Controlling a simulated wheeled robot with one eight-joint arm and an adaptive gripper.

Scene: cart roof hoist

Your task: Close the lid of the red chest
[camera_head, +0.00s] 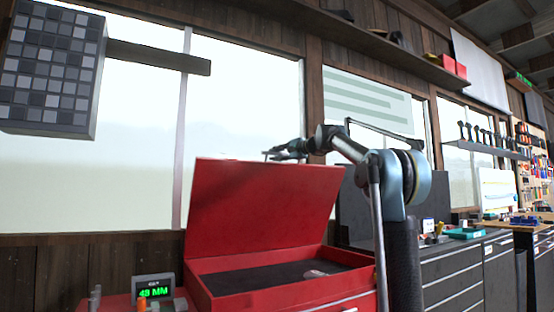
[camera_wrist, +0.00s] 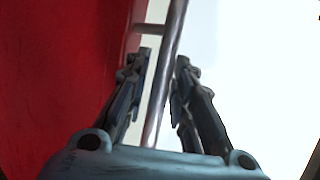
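The red chest (camera_head: 205,293) stands at the lower middle of the head view. Its lid (camera_head: 255,210) is raised steeply, and the dark inside shows. My gripper (camera_head: 274,154) is at the lid's top edge. In the wrist view, a metal handle bar (camera_wrist: 168,60) runs between the two fingers of my gripper (camera_wrist: 162,62), with a short post joining it to the red lid (camera_wrist: 60,70) on the left. The fingers are apart, one on each side of the bar. I cannot tell whether either finger touches it.
A small display (camera_head: 154,289) with green digits stands left of the chest. Dark drawer cabinets (camera_head: 455,275) are on the right. A shelf (camera_head: 375,42) runs high along the wall. Windows fill the wall behind the lid. A small pale object (camera_head: 316,274) lies inside the chest.

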